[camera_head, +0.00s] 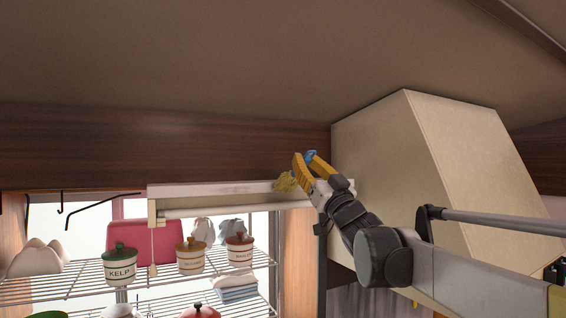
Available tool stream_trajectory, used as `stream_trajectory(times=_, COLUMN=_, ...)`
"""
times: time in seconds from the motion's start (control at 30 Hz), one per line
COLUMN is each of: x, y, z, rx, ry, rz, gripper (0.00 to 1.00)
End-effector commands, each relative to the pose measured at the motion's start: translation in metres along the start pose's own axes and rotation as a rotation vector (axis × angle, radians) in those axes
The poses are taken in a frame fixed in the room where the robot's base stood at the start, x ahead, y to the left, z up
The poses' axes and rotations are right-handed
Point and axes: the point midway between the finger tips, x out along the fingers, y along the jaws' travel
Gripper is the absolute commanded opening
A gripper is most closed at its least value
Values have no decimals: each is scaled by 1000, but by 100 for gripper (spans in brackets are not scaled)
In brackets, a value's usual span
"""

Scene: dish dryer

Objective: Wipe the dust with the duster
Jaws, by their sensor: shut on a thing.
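My gripper (309,159) is raised near the right end of the white blind box, under the ceiling. Its yellow fingers are closed around a small blue piece, which looks like the handle of the duster. A fluffy yellow clump, which looks like the head of the duster (285,183), shows just left of the fingers against the right end of the blind box (220,189). The join between the blue piece and the clump is hidden by the fingers. I cannot make out separate dust.
A large beige range hood (400,150) stands close to the right of my gripper. Dark wood panelling (150,145) runs above the blind box.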

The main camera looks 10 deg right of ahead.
Motion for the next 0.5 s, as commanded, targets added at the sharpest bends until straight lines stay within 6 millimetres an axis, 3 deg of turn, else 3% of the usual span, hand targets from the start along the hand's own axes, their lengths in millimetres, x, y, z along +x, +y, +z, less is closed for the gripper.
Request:
stream_trajectory(times=0.17, x=0, y=-5, z=0, rx=1, ry=0, rz=-1, gripper=0)
stream_trajectory(times=0.5, x=-2, y=-34, z=-1, rx=1, ry=0, rz=-1, gripper=0)
